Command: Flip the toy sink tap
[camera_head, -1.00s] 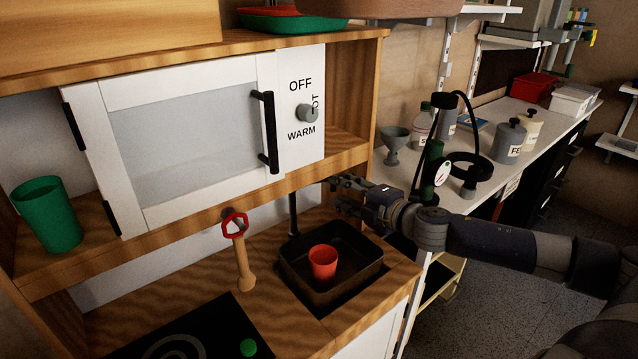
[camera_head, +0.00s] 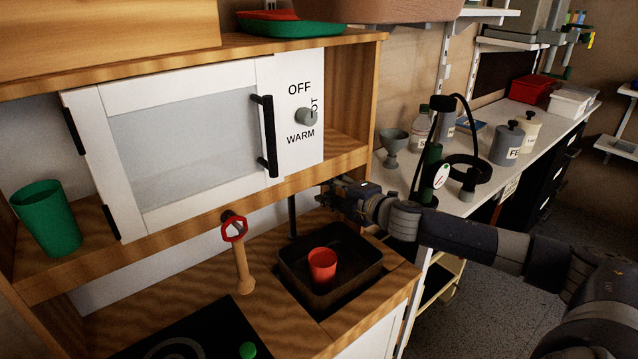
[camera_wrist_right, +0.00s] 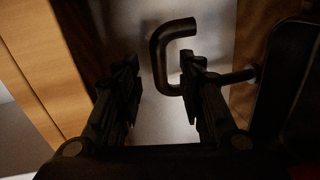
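The black toy sink tap (camera_head: 292,216) stands behind the dark sink basin (camera_head: 290,287). Its upper part is hidden behind my right gripper and the shelf edge in the head view. In the right wrist view the tap's dark curved pipe (camera_wrist_right: 158,55) shows between and just beyond the fingertips. My right gripper (camera_head: 323,196) is above the basin's back side, close to the tap. In the wrist view its two fingers (camera_wrist_right: 158,72) are spread apart, with nothing clearly gripped; whether either touches the pipe I cannot tell. My left gripper is not in view.
A red cup (camera_head: 322,264) stands in the basin. A side bench (camera_head: 460,200) with bottles is at the right.

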